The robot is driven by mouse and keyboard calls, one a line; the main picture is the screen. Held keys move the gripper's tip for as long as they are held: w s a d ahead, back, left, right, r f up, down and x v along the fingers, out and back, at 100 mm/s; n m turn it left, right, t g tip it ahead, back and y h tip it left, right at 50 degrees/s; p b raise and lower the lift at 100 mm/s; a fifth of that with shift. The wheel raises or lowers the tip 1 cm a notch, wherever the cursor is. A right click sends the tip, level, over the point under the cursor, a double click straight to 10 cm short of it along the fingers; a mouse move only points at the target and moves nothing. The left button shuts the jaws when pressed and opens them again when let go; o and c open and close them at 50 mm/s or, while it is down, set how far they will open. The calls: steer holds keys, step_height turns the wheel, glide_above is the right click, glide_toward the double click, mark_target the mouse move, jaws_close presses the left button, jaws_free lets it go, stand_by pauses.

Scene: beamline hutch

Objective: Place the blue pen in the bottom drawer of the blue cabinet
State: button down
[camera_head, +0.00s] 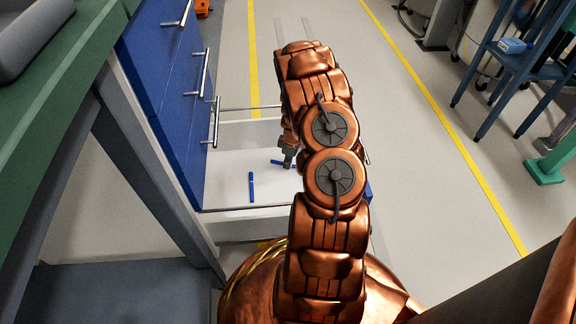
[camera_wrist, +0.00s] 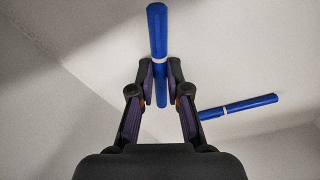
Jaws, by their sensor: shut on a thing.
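The blue cabinet (camera_head: 165,70) stands at the left in the head view. A low drawer (camera_head: 222,180) with a pale interior is pulled out from it, apparently the bottom one. My gripper (camera_head: 288,160) points down into this drawer. In the wrist view my gripper (camera_wrist: 160,80) is shut on a blue pen (camera_wrist: 157,30) with a white band. This held pen also shows partly in the head view (camera_head: 276,162); its gap to the drawer floor is unclear. A second blue pen (camera_head: 251,187) lies in the drawer, apart from my gripper, and shows in the wrist view (camera_wrist: 240,106).
A green-topped bench (camera_head: 75,45) with a grey tray (camera_head: 25,35) stands at the left. My arm hides the drawer's right part. A blue shelf rack (camera_head: 515,60) stands at the far right. The floor between, with yellow lines, is clear.

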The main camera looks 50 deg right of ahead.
steer(key=shift+f, duration=0.55)
steer(key=shift+r, duration=0.1)
steer(key=c, duration=1.1)
jaws_free()
steer(key=shift+c, duration=0.2)
